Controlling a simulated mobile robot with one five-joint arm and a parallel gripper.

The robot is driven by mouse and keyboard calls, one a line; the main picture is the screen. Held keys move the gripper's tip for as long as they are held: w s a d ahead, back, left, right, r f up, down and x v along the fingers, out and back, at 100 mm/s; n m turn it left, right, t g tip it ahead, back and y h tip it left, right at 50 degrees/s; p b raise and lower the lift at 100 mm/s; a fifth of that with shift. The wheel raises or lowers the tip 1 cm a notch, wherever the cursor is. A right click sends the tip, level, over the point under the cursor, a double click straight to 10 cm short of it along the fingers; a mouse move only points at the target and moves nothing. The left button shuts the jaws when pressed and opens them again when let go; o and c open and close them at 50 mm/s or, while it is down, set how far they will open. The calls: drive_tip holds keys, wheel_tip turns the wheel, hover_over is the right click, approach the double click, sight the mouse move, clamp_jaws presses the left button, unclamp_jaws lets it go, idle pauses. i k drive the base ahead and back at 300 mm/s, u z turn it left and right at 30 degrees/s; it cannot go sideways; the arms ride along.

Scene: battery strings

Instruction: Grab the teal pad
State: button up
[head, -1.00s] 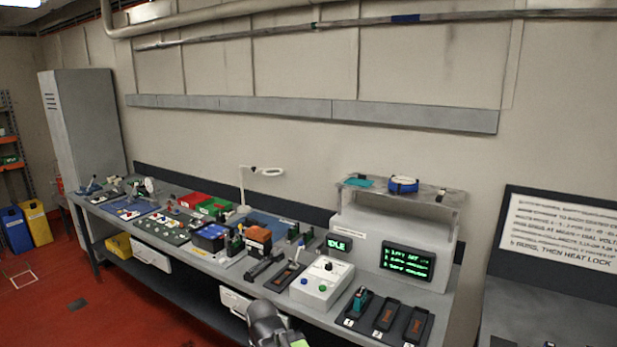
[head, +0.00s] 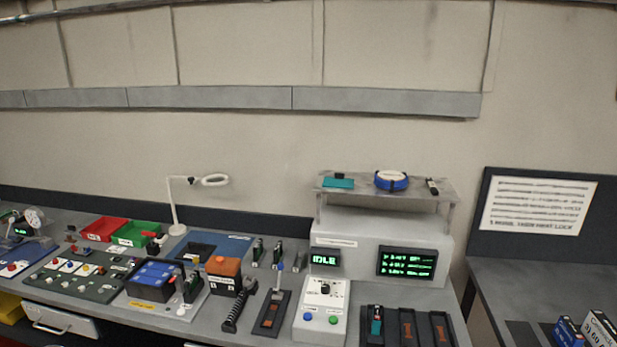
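The teal pad (head: 338,183) is a flat teal piece lying at the left end of the raised grey shelf (head: 440,190), above the console with the green-text screen. A small dark block sits at its back edge; I cannot tell whether it is part of the pad. A second teal-coloured object (head: 376,327) stands in the leftmost of the dark slots at the front of the bench. My gripper is not in view.
On the shelf, a blue ring-shaped roll (head: 391,181) and a small dark item (head: 432,187) sit right of the pad. Below are the console (head: 352,240) and a white button box (head: 322,305). A lamp (head: 174,210) stands further left. The wall above the shelf is clear.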

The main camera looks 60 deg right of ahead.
sight(338, 181)
drive_tip(key=z, duration=0.2)
drive_tip(key=i, duration=1)
drive_tip(key=z, duration=0.5)
drive_tip(key=k, duration=0.85)
drive_tip(key=z, duration=0.25)
drive_tip(key=i, duration=0.45)
drive_tip(key=u, duration=0.1)
